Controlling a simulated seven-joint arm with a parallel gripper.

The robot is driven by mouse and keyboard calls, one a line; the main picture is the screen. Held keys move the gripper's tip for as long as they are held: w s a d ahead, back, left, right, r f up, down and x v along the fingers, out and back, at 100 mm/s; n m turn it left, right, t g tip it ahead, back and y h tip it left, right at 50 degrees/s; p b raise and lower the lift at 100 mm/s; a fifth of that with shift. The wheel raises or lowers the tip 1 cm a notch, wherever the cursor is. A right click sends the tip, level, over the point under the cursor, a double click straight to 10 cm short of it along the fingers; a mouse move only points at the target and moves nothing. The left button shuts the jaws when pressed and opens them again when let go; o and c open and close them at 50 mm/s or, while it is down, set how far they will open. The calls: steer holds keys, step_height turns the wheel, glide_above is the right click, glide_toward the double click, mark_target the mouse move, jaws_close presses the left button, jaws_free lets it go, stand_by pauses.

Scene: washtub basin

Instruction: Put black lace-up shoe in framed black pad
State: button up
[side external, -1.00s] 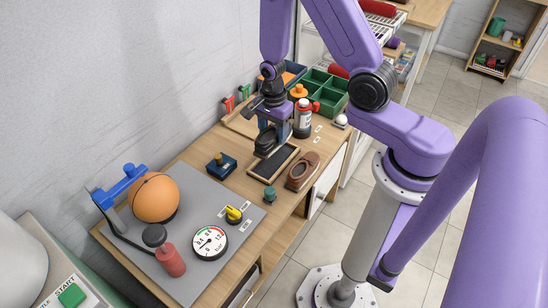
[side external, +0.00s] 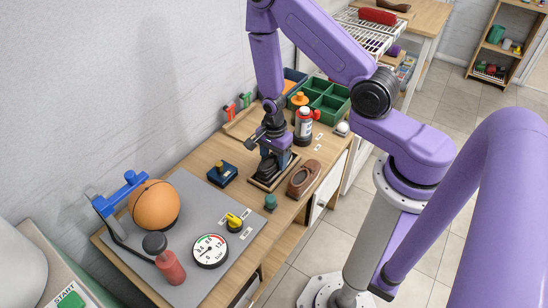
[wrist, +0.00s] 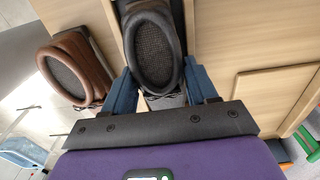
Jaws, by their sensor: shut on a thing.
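The black lace-up shoe (side external: 266,171) is between the blue fingers of my gripper (side external: 273,158), which is shut on it. In the wrist view, the shoe's dark oval opening (wrist: 153,50) shows between the fingertips (wrist: 162,88). The framed black pad (side external: 259,185) has a thin wooden rim and lies on the table under the shoe. The shoe and gripper cover most of the pad. The shoe looks within the frame in the side view, but I cannot tell whether its sole touches the pad.
A brown shoe (side external: 303,176) stands close to the right of the pad. A teal knob (side external: 270,202) is in front and a blue box with a black knob (side external: 222,173) to the left.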

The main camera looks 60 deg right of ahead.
mark_target(274, 156)
steer(key=shift+f, duration=0.1)
steer(key=o, duration=1.1)
steer(key=s+a+r+n, duration=0.15)
steer(key=r+n, duration=0.25)
steer(key=r, duration=0.5)
steer(key=s+a+r+n, duration=0.1)
steer(key=a+r+n, duration=0.2)
steer(key=r+n, duration=0.35)
steer(key=s+a+r+n, duration=0.1)
steer(key=s+r+n, duration=0.5)
steer(key=s+n, duration=0.3)
steer(key=s+a+r+n, duration=0.2)
steer(key=s+r+n, duration=0.3)
steer(key=s+n, duration=0.3)
steer(key=shift+s+r+n, duration=0.35)
steer(key=shift+r+n, duration=0.05)
steer(key=shift+n, duration=1.15)
